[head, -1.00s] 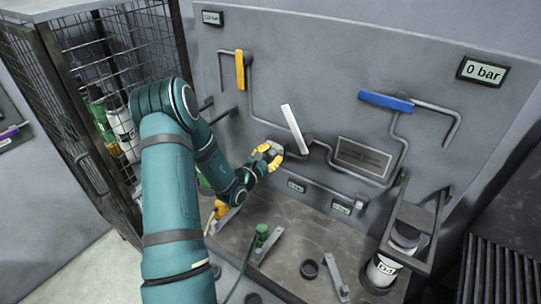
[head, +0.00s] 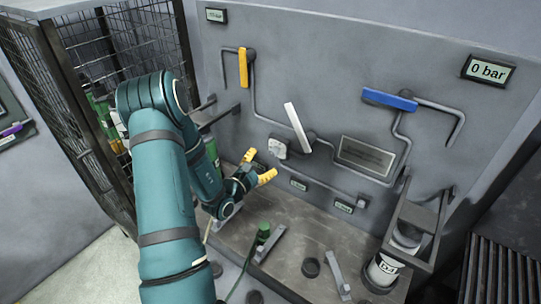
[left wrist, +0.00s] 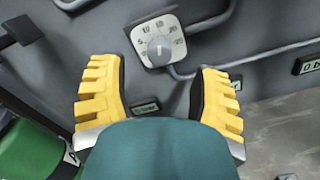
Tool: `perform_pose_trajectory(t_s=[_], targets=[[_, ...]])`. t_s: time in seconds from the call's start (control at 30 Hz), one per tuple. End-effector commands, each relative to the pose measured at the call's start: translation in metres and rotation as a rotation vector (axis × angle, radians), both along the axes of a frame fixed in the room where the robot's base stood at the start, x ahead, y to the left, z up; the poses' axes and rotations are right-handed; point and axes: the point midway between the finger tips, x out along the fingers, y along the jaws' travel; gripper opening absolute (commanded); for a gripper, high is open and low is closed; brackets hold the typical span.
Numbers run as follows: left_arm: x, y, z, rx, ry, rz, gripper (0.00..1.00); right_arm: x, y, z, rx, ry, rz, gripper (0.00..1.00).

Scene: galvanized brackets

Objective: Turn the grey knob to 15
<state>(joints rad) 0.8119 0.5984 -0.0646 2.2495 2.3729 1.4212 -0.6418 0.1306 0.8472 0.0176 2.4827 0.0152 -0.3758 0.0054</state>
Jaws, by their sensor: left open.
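The grey knob (head: 278,147) is on the wall panel, left of and below the white lever, on a pale square dial plate. In the left wrist view the knob (left wrist: 159,49) sits at the top middle, with marks around it that are too small to read surely. My left gripper (head: 260,166) is open and empty, below and left of the knob and apart from it. Its yellow fingers show in the left wrist view (left wrist: 160,95) on both sides, with the knob beyond them. My right gripper is not in view.
A white lever (head: 297,127), a yellow lever (head: 243,68) and a blue lever (head: 389,99) stand out from the panel along pipes. A display (head: 488,70) reads 0 bar. A wire cage (head: 75,110) stands at left. Brackets and a green-ended hose lie on the bench (head: 300,240).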

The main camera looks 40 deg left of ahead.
Motion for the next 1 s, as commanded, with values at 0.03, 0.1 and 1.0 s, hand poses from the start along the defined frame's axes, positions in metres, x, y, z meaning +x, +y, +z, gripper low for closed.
perform_pose_trajectory(t_s=[0.03, 0.1, 1.0], targets=[[-0.011, 0.0, 0.0, 0.0, 0.002, 0.002, 0.63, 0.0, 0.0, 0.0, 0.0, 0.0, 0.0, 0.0], [-0.024, -0.002, 0.0, 0.0, 0.001, 0.003, 0.63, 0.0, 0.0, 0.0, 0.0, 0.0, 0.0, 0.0], [-0.057, -0.006, 0.0, 0.001, -0.002, -0.001, 0.63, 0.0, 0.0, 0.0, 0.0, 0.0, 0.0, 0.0]])
